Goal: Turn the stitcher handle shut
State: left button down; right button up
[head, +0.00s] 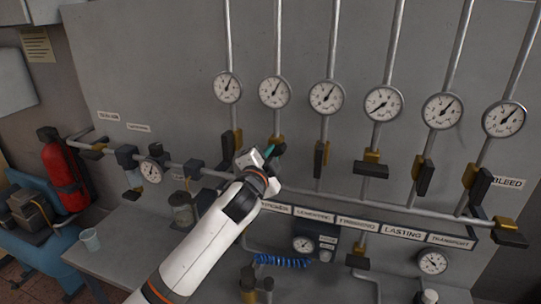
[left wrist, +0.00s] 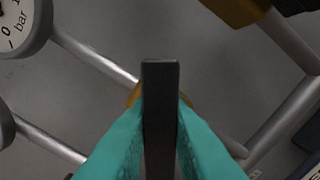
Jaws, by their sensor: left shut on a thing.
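My left gripper (head: 268,152) reaches up from the bottom to the second valve from the left on the grey panel. In the left wrist view its teal fingers (left wrist: 160,150) are shut on a dark flat handle (left wrist: 160,95), one on each side. The handle stands upright in that view, with a brass-coloured valve body (left wrist: 133,95) partly behind it. In the head view the gripper hides most of this handle; the brass valve body (head: 277,141) shows just above it. A label strip (head: 277,208) below is partly covered by my arm. My right gripper is not in view.
Pressure gauges (head: 326,97) stand in a row above the valves. Neighbouring black handles (head: 228,145) and (head: 318,160) hang along their pipes; another handle (head: 371,170) lies crosswise. A red extinguisher (head: 63,177) is at left.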

pick_arm(q)
jog(key=m, duration=0.6)
jog(key=shift+f+m, duration=0.15)
jog(key=shift+m, duration=0.15)
dwell(0.5)
jog(key=c, duration=1.4)
grip_release()
jog(key=shift+o, duration=0.2)
jog(key=shift+s, duration=0.15)
jog(key=b+v, duration=0.4)
jog(key=v, duration=0.7)
jog(key=shift+s, duration=0.35)
